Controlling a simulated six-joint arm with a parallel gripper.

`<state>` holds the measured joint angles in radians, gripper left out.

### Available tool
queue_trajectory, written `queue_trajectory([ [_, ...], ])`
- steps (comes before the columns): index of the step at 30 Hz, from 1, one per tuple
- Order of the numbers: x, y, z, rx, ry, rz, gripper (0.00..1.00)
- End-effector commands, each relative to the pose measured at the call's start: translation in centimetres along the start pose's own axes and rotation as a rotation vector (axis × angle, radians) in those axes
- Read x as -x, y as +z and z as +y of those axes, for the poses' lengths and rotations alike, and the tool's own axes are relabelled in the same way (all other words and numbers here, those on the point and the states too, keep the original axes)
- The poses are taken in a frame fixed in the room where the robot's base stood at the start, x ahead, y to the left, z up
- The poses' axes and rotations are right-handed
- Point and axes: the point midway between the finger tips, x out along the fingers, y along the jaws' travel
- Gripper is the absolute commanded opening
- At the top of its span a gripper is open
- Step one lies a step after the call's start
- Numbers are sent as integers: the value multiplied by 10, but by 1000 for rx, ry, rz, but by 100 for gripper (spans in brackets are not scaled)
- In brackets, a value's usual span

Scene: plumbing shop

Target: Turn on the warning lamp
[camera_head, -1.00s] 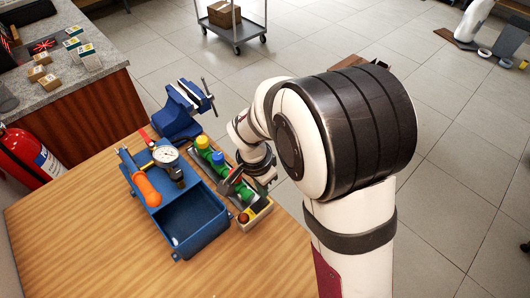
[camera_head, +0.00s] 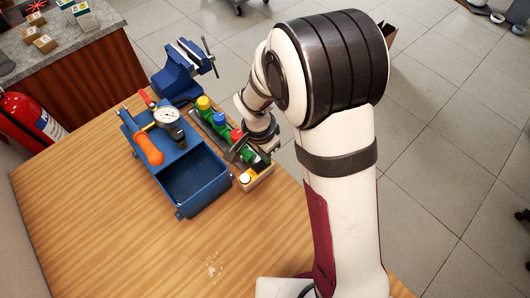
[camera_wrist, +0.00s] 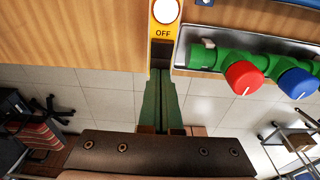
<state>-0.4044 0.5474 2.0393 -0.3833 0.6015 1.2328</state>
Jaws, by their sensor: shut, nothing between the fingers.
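The pale cap (camera_head: 247,178) also shows at the near end of the fittings row in the head view. My gripper (camera_wrist: 161,72) is shut and empty, its fingertips just below the OFF label in the wrist picture. I cannot tell whether they touch the unit. In the head view my arm partly hides the gripper.
Green pipework with a red knob (camera_wrist: 243,77) and a blue knob (camera_wrist: 297,82) lies right of the unit. A blue tray (camera_head: 197,181) with a gauge (camera_head: 166,117) and an orange-handled tool (camera_head: 148,149) stands left. A blue vise (camera_head: 180,72) is behind.

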Motion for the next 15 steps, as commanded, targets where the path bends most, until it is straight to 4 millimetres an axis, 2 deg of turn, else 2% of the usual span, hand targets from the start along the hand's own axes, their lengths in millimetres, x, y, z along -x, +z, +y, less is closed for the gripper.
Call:
queue_trajectory([
  [9, 6, 13, 0, 0, 1, -1, 0],
  [15, 7, 14, 0, 0, 1, -1, 0],
])
